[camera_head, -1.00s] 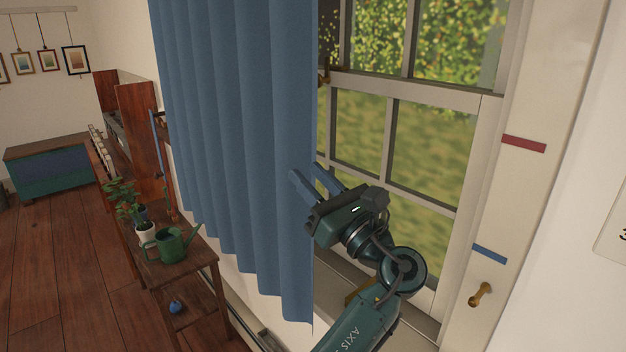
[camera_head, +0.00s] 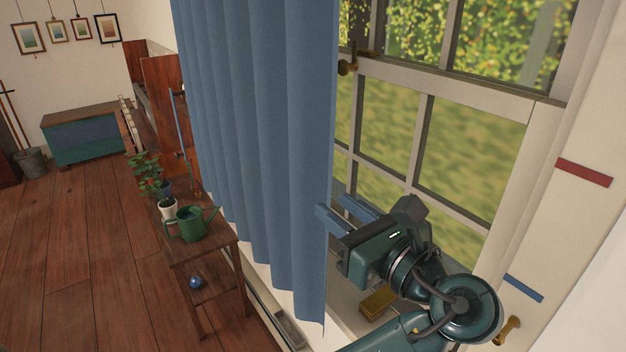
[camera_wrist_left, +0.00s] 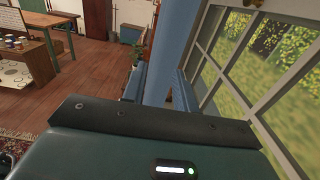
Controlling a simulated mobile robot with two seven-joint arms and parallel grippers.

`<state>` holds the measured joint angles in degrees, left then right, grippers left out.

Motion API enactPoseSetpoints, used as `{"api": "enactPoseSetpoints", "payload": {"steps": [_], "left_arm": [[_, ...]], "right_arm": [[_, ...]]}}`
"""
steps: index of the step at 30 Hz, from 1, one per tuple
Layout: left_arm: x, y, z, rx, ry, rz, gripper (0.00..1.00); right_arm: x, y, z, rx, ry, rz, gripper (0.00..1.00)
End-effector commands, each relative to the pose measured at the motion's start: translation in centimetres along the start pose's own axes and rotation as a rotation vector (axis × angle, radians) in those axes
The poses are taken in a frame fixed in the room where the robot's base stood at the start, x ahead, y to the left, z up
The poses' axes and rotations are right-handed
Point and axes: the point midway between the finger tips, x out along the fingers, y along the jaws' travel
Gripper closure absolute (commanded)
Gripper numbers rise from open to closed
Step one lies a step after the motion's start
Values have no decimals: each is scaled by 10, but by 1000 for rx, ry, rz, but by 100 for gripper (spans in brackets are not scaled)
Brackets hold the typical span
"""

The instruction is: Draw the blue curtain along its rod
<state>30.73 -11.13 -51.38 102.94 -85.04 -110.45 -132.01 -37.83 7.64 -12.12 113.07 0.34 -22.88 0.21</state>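The blue curtain (camera_head: 265,150) hangs in folds from above the top of the head view, covering the left part of the window. Its rod is out of view. My left gripper (camera_head: 328,202) is at the curtain's right edge, at about mid to lower height. Its two blue fingers stand apart: the near one overlaps the curtain's room side, the far one shows just right of the edge on the window side. In the left wrist view the curtain (camera_wrist_left: 170,45) runs between the parted fingers (camera_wrist_left: 158,85). I cannot tell whether they touch it. My right gripper is not in view.
The window (camera_head: 455,150) is bare right of the curtain. A red strip (camera_head: 584,173) and a blue strip (camera_head: 523,288) mark the wall beside it, above a brass hook (camera_head: 508,330). A small table (camera_head: 205,252) with a watering can (camera_head: 190,224) and plants stands left of the curtain.

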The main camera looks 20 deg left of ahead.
Motion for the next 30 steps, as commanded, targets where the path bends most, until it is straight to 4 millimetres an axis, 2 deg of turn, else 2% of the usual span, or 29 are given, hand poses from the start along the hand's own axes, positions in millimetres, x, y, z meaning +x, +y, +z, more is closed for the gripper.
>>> {"api": "enactPoseSetpoints", "payload": {"steps": [1, 6, 12, 24, 30], "left_arm": [[12, 1, 2, 1, -4, 5, 71], [45, 0, 2, 1, -3, 3, 71], [70, 0, 1, 0, -2, 1, 71], [77, 0, 0, -2, -1, 0, 71], [76, 0, 0, -1, -1, 0, 87]], "right_arm": [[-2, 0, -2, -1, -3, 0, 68], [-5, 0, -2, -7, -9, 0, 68], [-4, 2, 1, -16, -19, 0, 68], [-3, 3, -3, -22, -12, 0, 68], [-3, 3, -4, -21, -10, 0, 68]]}}
